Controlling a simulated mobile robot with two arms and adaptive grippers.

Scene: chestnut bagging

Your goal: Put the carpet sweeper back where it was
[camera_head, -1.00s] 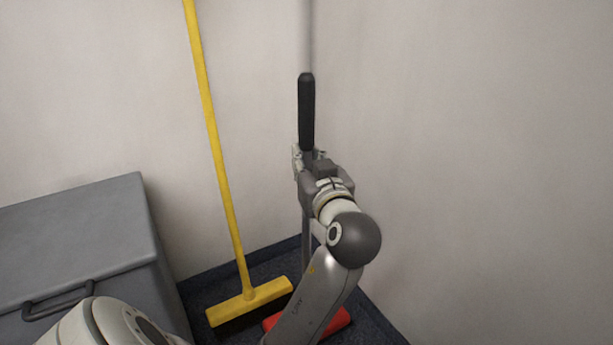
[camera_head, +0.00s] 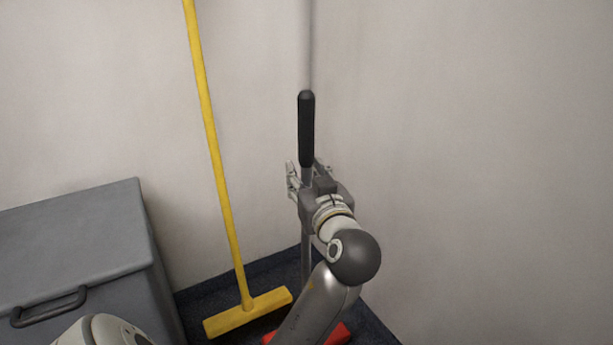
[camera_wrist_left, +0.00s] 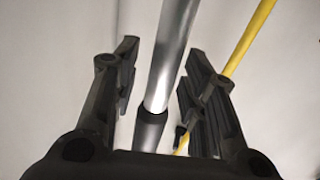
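The carpet sweeper stands upright in the corner, with a black grip (camera_head: 306,130), a grey metal pole and a red head (camera_head: 338,336) on the dark floor. My arm hides much of its lower part. My left gripper (camera_head: 307,175) is around the pole just below the black grip, its fingers spread. In the left wrist view the open fingers (camera_wrist_left: 163,55) stand on either side of the metal pole (camera_wrist_left: 172,55), with gaps to it. My right gripper is not in view.
A yellow broom (camera_head: 222,185) leans on the wall just left of the sweeper, its head on the floor. A grey box (camera_head: 75,235) with a dark handle stands at the left. Bare walls meet behind the sweeper, and the right wall is close to my arm.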

